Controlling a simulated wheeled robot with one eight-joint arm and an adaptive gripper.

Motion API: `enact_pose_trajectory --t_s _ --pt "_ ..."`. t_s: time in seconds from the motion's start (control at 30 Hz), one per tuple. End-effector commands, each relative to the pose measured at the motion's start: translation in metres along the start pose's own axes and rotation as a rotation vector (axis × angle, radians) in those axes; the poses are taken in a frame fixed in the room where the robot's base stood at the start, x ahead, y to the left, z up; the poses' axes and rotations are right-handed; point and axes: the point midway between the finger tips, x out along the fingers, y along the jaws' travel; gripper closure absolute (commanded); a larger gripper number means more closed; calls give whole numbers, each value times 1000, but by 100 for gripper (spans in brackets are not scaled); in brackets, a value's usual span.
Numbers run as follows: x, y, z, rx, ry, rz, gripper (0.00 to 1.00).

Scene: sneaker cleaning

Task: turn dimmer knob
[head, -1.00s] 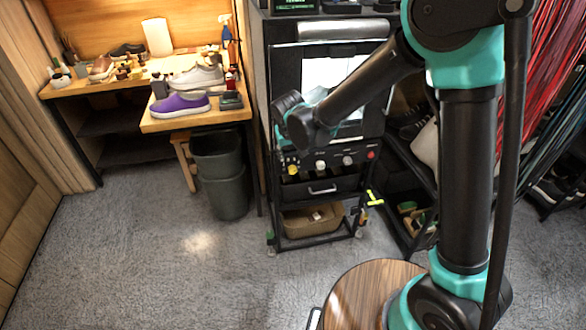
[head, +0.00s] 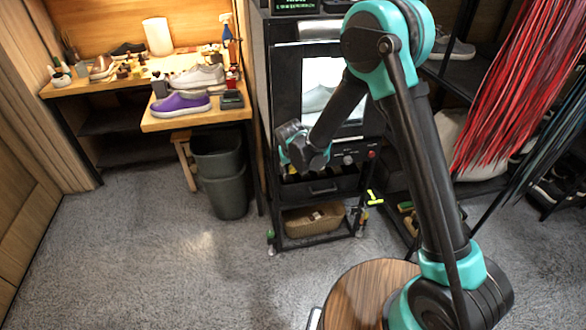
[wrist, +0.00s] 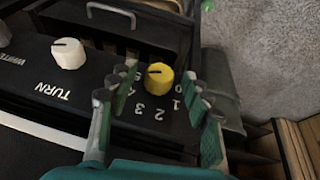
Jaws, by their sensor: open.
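The yellow dimmer knob (wrist: 158,77), with a dark pointer mark, sits on a black panel with printed numbers around it in the wrist view. My gripper (wrist: 160,80) is open, with one green-and-grey finger on each side of the yellow knob. I cannot tell whether either finger touches it. A white knob (wrist: 68,53) marked TURN sits to the left on the same panel.
The black cart (head: 316,188) has a drawer handle below the panel and a brown basket (head: 313,219) on its low shelf. A grey knob (head: 347,160) and a red one (head: 371,154) show on the panel's right. Grey bins (head: 226,192) stand left; open floor lies in front.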

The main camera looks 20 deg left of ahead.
Motion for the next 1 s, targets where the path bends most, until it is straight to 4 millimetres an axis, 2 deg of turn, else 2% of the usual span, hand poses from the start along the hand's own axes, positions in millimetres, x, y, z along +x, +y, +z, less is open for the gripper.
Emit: enact_pose_trajectory --t_s 0.23,0.27,0.63,1.0 --pt "1 0 0 0 0 0 51" --pt "1 0 0 0 0 0 53" --pt "0 0 0 0 0 0 99" --pt "1 -2 0 -27 1 58 100"
